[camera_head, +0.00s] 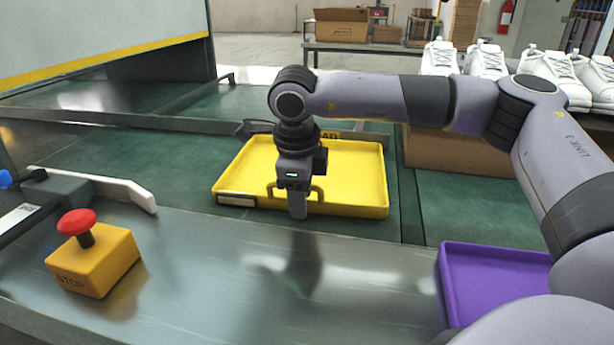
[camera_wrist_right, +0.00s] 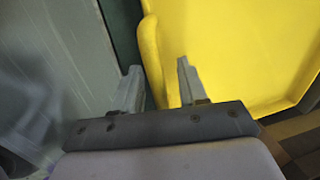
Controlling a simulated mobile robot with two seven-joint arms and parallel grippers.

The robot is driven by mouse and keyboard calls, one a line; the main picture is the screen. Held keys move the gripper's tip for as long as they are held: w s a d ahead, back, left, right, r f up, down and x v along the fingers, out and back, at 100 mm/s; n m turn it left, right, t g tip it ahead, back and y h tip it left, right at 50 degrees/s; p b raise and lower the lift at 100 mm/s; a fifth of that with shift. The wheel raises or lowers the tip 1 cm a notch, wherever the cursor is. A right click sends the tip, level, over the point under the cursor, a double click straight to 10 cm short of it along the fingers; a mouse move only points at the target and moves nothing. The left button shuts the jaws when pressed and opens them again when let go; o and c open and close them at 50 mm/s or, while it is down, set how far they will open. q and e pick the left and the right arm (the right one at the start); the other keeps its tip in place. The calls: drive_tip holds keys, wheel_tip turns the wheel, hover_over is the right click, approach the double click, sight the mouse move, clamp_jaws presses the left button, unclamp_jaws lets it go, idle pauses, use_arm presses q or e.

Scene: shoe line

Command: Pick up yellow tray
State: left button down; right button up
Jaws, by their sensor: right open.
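The yellow tray (camera_head: 345,170) lies flat and empty on the green conveyor in the head view, with a handle loop and a pale label on its near side. My right gripper (camera_head: 298,212) points down at the middle of that near side, by the handle. In the right wrist view, the open fingers of my right gripper (camera_wrist_right: 155,88) stand apart. My left gripper is not in view.
A purple tray (camera_head: 495,285) lies at the lower right. A yellow stop box with a red button (camera_head: 92,255) stands on the metal ledge (camera_head: 230,265) at the left. White shoes (camera_head: 480,60) stand on a cardboard box (camera_head: 455,150) behind my right arm.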

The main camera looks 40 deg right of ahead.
clamp_jaws()
drive_tip(key=shift+r, duration=0.1)
